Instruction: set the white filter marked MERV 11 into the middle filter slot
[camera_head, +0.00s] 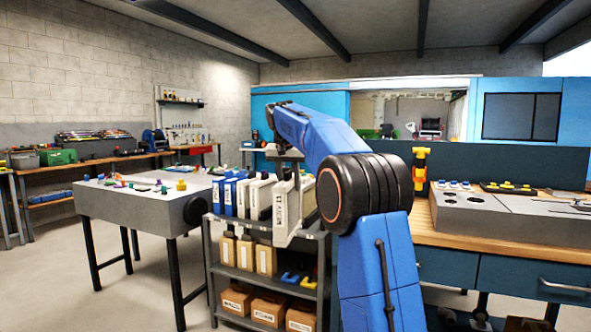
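The white filter marked MERV 11 (283,214) hangs upright below my gripper (284,164), in front of the rack's top shelf. Its lower end overlaps the shelf's front edge in the picture. My gripper appears shut on the filter's upper part, though its fingertips are small and partly hidden. Several other filters, with blue or white frames, stand in a row on the top shelf just behind and to the left. I cannot make out the middle filter slot in this view.
The rack (228,273) holds tan blocks and cardboard boxes on its lower shelves. A grey table (140,208) with small coloured parts stands at left. A wooden workbench (470,237) with a grey unit (470,207) is at right. Open floor lies at lower left.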

